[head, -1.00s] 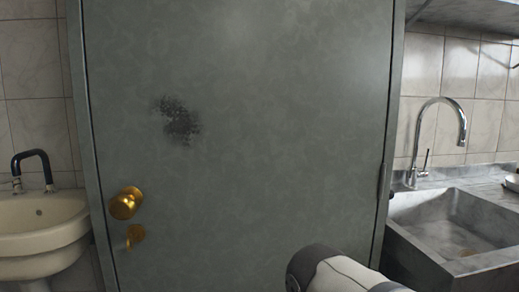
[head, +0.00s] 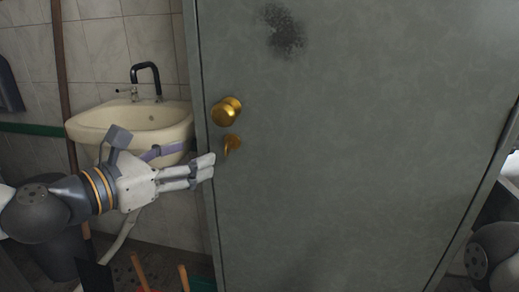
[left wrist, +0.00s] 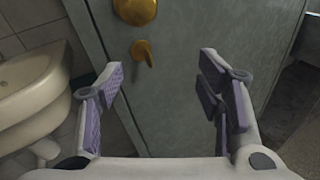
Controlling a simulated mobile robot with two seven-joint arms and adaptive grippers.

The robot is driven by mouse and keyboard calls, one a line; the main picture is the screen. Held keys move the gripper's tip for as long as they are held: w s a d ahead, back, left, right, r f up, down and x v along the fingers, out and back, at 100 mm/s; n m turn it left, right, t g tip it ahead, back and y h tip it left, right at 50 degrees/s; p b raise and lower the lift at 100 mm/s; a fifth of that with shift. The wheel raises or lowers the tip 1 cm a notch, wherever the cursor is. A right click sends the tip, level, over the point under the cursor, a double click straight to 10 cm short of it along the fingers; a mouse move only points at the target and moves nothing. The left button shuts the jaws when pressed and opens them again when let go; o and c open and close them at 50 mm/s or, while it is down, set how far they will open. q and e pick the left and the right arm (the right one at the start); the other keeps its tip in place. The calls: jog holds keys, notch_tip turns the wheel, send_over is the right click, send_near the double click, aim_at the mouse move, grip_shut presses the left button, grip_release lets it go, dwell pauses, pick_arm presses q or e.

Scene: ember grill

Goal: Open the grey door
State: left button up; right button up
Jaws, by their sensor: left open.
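The grey door (head: 340,170) fills the middle and right of the head view and looks shut in its frame. Its round brass knob (head: 227,111) is near the left edge, with a smaller brass turn piece (head: 231,145) below it. My left gripper (head: 210,165) is at the door's left edge, just below and left of the turn piece. In the left wrist view my left gripper (left wrist: 162,80) is open and empty. The knob (left wrist: 135,10) and turn piece (left wrist: 142,52) show ahead between its fingers, apart from them. My right gripper is not in view.
A cream washbasin (head: 130,125) with a dark tap (head: 146,75) stands on the left wall, close behind my left gripper. Several handles and a dark bin-like shape stand low at the left. The floor directly before the door is hidden.

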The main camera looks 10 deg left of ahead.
pick_arm(q)
jog(key=n+t, duration=0.2)
send_near(218, 115)
jog(key=b+x, duration=0.2)
jog(key=x, duration=0.8)
jog(key=shift+w, duration=0.15)
jog(key=shift+w+d+r, duration=0.1)
jog(key=shift+w+d, duration=0.2)
jog(key=shift+w, duration=0.15)
grip_shut()
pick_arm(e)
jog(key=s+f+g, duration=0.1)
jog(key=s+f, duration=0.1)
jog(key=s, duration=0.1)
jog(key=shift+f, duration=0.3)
